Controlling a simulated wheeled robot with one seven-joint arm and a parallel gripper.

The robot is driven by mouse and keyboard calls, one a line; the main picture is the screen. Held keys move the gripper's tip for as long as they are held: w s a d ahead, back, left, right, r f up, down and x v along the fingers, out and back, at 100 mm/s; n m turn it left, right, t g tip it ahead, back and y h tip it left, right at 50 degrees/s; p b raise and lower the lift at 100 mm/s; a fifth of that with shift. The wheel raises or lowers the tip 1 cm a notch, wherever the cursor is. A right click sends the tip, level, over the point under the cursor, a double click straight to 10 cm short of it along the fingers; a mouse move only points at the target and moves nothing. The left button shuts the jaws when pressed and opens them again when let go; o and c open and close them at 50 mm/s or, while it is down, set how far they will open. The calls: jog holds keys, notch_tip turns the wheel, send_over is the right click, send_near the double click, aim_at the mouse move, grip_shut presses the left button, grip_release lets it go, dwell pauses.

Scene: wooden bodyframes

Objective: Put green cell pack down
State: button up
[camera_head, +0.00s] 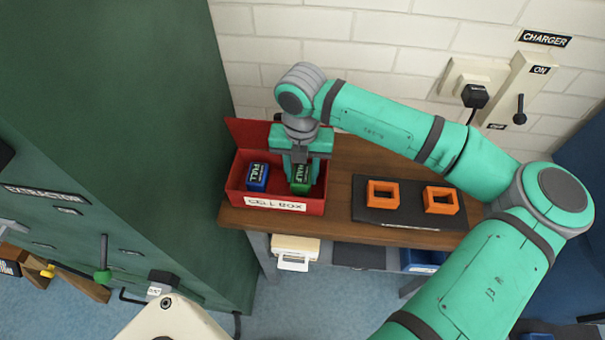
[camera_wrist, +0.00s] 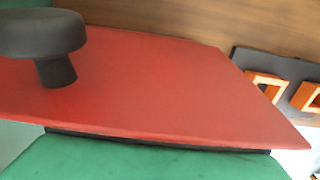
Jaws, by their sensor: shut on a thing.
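The green cell pack (camera_head: 300,181), with a label that seems to read HALF, is inside the right part of the red box labelled CELL BOX (camera_head: 232,200). My gripper (camera_head: 301,170) reaches down into the box from above and is shut on the green pack. A blue cell pack (camera_head: 257,178) labelled FULL stands to its left in the same box. In the wrist view a green surface (camera_wrist: 150,162) fills the bottom edge and a red panel (camera_wrist: 150,90) fills the middle. Whether the green pack touches the box floor is hidden.
The box stands on a wooden table (camera_head: 345,160). To its right, a dark mat (camera_head: 408,214) carries two orange square frames (camera_head: 383,194) (camera_head: 441,200). A charger panel with a lever (camera_head: 520,110) is on the brick wall. A green cabinet wall (camera_head: 130,120) stands close on the left.

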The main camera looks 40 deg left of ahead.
aim_at(301, 175)
jog(key=shift+s+a+f, duration=0.15)
jog(key=shift+f, duration=0.3)
jog(key=shift+f, duration=0.1)
jog(key=o, duration=1.2)
jog(key=shift+d, duration=0.2)
notch_tip(301, 175, up, 12)
jog(key=shift+r, duration=0.1)
